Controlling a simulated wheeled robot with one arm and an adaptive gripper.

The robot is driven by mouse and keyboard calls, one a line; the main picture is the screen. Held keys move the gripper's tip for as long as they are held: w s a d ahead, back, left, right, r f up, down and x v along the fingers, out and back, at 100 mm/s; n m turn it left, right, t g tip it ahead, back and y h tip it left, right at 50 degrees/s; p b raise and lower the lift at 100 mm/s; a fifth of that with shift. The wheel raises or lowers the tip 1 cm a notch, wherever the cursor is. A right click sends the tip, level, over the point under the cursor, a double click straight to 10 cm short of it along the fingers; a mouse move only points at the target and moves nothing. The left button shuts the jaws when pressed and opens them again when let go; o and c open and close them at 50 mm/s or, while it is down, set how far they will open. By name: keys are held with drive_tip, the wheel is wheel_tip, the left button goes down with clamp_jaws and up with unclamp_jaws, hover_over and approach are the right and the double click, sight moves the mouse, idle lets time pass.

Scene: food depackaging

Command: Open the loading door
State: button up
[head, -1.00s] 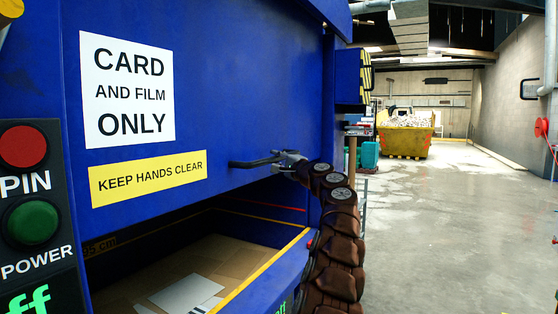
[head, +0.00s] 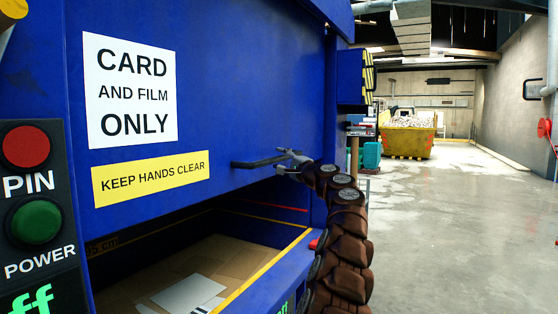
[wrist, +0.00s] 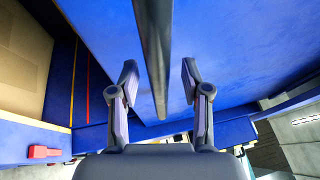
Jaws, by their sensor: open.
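The blue loading door (head: 235,75) is the large panel with the signs, and it stands above an opening in the machine. A dark bar handle (head: 258,162) sticks out near its lower edge. My gripper (head: 290,157) is at the handle's right end in the head view. In the wrist view the handle (wrist: 152,60) runs between the two spread fingers of my gripper (wrist: 157,85), with a gap on each side. The gripper is open and not closed on the bar. The door (wrist: 225,45) fills the wrist view behind the handle.
Cardboard and white paper (head: 190,292) lie inside the opening, behind a yellow-edged front wall (head: 262,268). A control panel (head: 35,200) with red and green buttons is at the left. A yellow skip (head: 406,142) stands far back; the floor (head: 450,230) at the right is clear.

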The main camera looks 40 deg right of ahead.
drive_tip(key=shift+s+a+f, duration=0.1)
drive_tip(key=shift+s+a, duration=0.1)
drive_tip(key=shift+s, duration=0.4)
drive_tip(key=shift+s+d+f, duration=0.1)
drive_tip(key=shift+s, duration=0.85)
drive_tip(key=shift+s+f, duration=0.1)
drive_tip(key=shift+s, duration=0.1)
drive_tip(key=shift+s+f, duration=0.1)
drive_tip(key=shift+s, duration=0.6)
drive_tip(key=shift+s+f, duration=0.2)
drive_tip(key=shift+s, duration=0.75)
drive_tip(key=shift+s+f, duration=0.2)
drive_tip(key=shift+s, duration=0.7)
drive_tip(key=shift+s+f, duration=0.2)
drive_tip(key=shift+s, duration=0.75)
